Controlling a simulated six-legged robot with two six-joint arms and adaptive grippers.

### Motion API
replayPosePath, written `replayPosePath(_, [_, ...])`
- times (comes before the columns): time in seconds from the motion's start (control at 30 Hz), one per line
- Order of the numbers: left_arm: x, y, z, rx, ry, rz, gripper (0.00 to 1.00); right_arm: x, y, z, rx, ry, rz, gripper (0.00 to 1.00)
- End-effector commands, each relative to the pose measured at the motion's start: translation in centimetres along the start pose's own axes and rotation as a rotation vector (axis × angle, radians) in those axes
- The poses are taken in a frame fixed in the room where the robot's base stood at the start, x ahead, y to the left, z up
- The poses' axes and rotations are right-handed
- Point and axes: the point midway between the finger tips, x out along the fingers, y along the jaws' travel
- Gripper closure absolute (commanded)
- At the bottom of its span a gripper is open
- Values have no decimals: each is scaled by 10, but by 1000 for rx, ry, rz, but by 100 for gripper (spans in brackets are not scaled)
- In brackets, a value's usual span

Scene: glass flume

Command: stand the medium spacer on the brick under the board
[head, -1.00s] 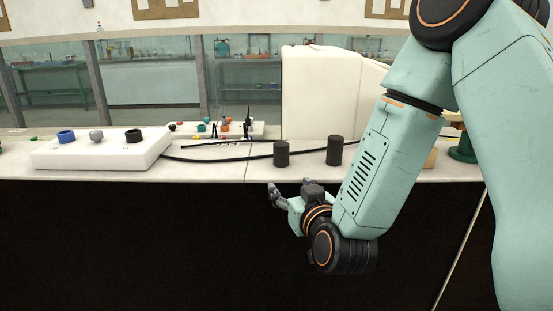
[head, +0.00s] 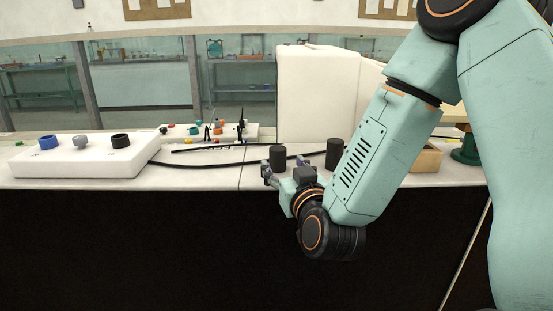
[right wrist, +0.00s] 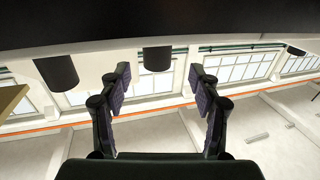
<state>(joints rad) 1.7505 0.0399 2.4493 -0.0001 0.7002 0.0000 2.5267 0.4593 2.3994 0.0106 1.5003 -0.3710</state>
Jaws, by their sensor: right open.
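Two black cylinders stand upright on the pale counter: a shorter one (head: 277,156) and a taller one (head: 333,152) to its right. I cannot tell for sure which is the medium spacer. My right gripper (head: 283,171) is open and empty, just in front of the shorter cylinder. In the right wrist view, which looks upside down, two black cylinders (right wrist: 157,59) (right wrist: 57,70) appear beyond the spread fingers (right wrist: 160,90). A tan block or box (head: 427,159), perhaps the brick, is partly behind my right arm. A wooden edge (head: 456,115), perhaps the board, shows above it.
A white box with knobs (head: 75,163) sits at the left of the counter. A black cable (head: 210,164) runs behind the cylinders. A large white block (head: 318,95) stands behind them. A green base (head: 466,151) is at the right.

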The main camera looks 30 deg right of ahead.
Motion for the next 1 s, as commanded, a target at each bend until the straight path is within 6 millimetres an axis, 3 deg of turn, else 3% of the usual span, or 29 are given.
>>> replayPosePath(0.53, [14,0,1,0,-2,0,43,65,5,3,-2,1,-2,37])
replayPosePath(0.83, [14,0,1,0,-2,0,43,71,5,2,0,-1,-2,37])
replayPosePath(1.0, [14,0,1,0,-1,0,43,71,5,2,0,-1,-2,51])
